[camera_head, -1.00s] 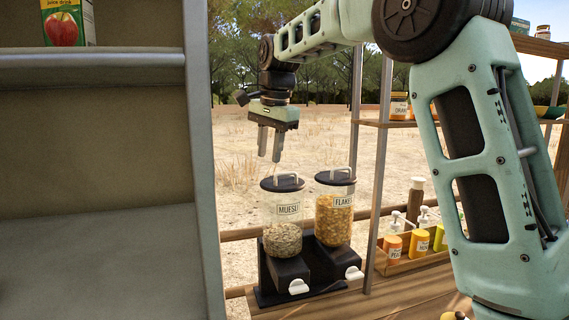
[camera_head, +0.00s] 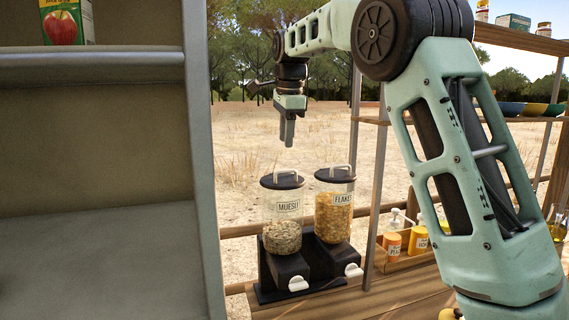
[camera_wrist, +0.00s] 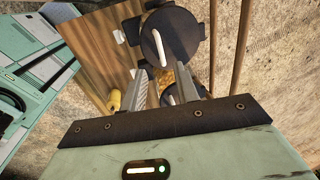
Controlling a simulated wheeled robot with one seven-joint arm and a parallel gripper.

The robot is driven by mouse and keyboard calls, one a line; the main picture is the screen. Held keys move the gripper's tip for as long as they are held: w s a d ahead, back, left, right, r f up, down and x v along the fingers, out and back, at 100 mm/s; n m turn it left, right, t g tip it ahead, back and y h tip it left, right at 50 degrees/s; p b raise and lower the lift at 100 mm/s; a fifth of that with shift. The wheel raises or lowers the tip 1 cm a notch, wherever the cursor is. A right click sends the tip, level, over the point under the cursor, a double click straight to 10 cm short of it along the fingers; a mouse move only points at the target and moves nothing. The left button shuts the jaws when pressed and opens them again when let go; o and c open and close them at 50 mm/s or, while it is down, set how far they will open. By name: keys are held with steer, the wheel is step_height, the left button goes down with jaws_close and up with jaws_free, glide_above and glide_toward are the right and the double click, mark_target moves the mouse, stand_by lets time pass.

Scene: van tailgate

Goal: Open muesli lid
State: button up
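The muesli jar (camera_head: 283,235) is clear, part filled, and labelled MUESLI. Its round black lid (camera_head: 283,181) with a pale bar handle sits on top. The lid also shows whole in the wrist view (camera_wrist: 185,52), above the fingers in the picture. My gripper (camera_head: 288,143) hangs pointing down above the muesli lid, clear of it. In the wrist view my gripper (camera_wrist: 163,82) has its two fingers apart with nothing held. The flakes jar (camera_head: 334,217) stands just right of the muesli jar with a similar lid (camera_head: 336,175); the fingers partly hide it in the wrist view.
Both jars stand on a black dispenser base (camera_head: 275,290) with white knobs on the wooden counter (camera_head: 400,297). A shelf post (camera_head: 377,200) and a tray of bottles (camera_head: 400,263) stand to the right. A grey cabinet wall (camera_head: 205,180) stands at left.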

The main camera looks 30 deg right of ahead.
steer(key=p, duration=0.1)
glide_above(284, 183)
step_height(284, 183, down, 8)
steer(key=shift+d, duration=0.1)
jaws_close()
